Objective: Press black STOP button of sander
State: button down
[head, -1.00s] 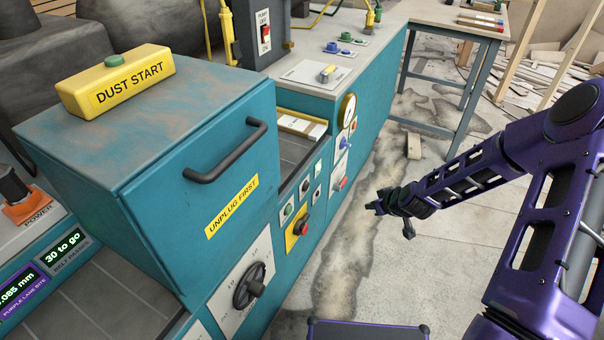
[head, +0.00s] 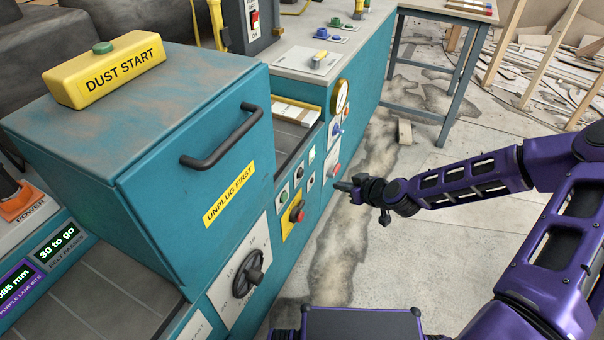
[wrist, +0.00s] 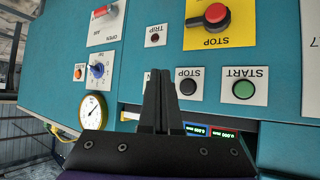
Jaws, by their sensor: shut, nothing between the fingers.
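The sander's black STOP button (wrist: 187,86) sits on a small white plate in the wrist view, which shows the panel upside down. The green START button (wrist: 243,90) is to its right. A red stop knob (wrist: 215,14) on a yellow plate is above in that picture. In the head view the black button (head: 298,173) is small on the teal side panel. My gripper (head: 337,186) is shut and empty, to the right of these buttons. In the wrist view its fingertips (wrist: 158,72) show just left of the black button. I cannot tell the gap to the panel.
A gauge (head: 341,97), a blue knob (head: 336,130) and a red knob (head: 334,170) are farther along the panel. A black handwheel (head: 248,283) is nearer. The hood's dark handle (head: 222,138) sticks out. The floor (head: 400,265) beside the machine is mostly clear.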

jog(key=w+a, duration=0.3)
jog(key=a, duration=0.4)
jog(key=shift+a, duration=0.25)
jog(key=shift+a, duration=0.1)
dwell(1.8)
jog(key=shift+w+a+b, duration=0.15)
jog(key=shift+a+b, duration=0.15)
jog(key=shift+b, duration=0.05)
jog(key=shift+w+a, duration=0.15)
jog(key=shift+a, duration=0.25)
dwell(0.7)
jog(key=shift+d, duration=0.1)
jog(key=shift+s+d, duration=0.3)
jog(key=shift+d, duration=0.4)
jog(key=shift+d, duration=0.1)
jog(key=shift+s+d, duration=0.3)
jog(key=shift+d, duration=0.45)
jog(key=shift+s+d, duration=0.35)
jog(key=shift+d, duration=0.35)
jog(key=shift+s+d, duration=0.3)
jog(key=shift+d, duration=0.45)
